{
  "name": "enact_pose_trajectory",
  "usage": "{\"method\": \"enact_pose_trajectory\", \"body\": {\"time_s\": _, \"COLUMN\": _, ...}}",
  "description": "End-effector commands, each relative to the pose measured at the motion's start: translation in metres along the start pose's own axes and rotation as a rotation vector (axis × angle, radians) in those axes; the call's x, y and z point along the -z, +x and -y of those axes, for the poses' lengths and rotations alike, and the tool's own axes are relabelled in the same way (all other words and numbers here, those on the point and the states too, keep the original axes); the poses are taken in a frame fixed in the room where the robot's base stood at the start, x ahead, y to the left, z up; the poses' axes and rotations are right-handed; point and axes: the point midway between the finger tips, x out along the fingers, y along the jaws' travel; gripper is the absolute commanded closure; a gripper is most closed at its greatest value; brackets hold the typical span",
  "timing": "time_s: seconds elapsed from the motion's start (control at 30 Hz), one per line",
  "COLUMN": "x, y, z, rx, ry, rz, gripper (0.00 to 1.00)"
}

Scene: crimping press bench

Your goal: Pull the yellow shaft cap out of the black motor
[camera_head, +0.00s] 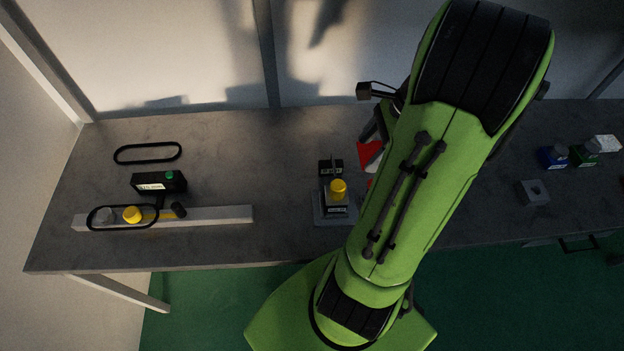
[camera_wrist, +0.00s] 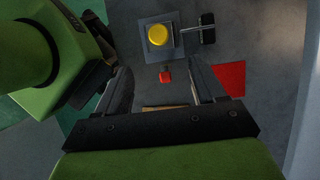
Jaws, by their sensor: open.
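The black motor (camera_head: 336,208) stands on a grey square plate (camera_head: 322,221) on the bench, left of my arm. The yellow shaft cap (camera_head: 338,187) sits on top of it. In the wrist view, the round yellow cap (camera_wrist: 158,35) is near the top, above the grey plate (camera_wrist: 146,27); the motor body is mostly hidden under it. My gripper (camera_wrist: 161,72) is open, its two dark fingers apart, with nothing held between them. The cap lies beyond the fingertips and is not touched. In the head view my gripper is mostly hidden behind my green arm.
A black part with a rod (camera_head: 330,168) stands just behind the motor. A red piece (camera_head: 368,154) lies close by, partly hidden. A rail (camera_head: 222,215) with another yellow cap (camera_head: 132,214), a black box (camera_head: 160,183) and belt loops are at left.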

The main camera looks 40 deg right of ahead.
Motion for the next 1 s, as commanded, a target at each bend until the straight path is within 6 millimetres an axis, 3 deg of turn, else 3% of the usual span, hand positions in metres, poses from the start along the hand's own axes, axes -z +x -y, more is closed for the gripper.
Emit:
{"method": "enact_pose_trajectory", "body": {"time_s": 0.3, "x": 0.0, "y": 0.08, "z": -0.002, "rx": -0.007, "ry": -0.003, "rz": 0.002, "gripper": 0.31}}
{"method": "enact_pose_trajectory", "body": {"time_s": 0.4, "x": 0.0, "y": 0.097, "z": -0.001, "rx": -0.005, "ry": -0.003, "rz": 0.0, "gripper": 0.31}}
{"method": "enact_pose_trajectory", "body": {"time_s": 0.53, "x": 0.0, "y": 0.11, "z": -0.001, "rx": -0.004, "ry": -0.003, "rz": -0.001, "gripper": 0.31}}
{"method": "enact_pose_trajectory", "body": {"time_s": 0.8, "x": -0.001, "y": 0.154, "z": -0.001, "rx": -0.004, "ry": -0.004, "rz": -0.001, "gripper": 0.31}}
{"method": "enact_pose_trajectory", "body": {"time_s": 1.0, "x": -0.002, "y": 0.155, "z": 0.0, "rx": -0.001, "ry": -0.004, "rz": -0.003, "gripper": 0.31}}
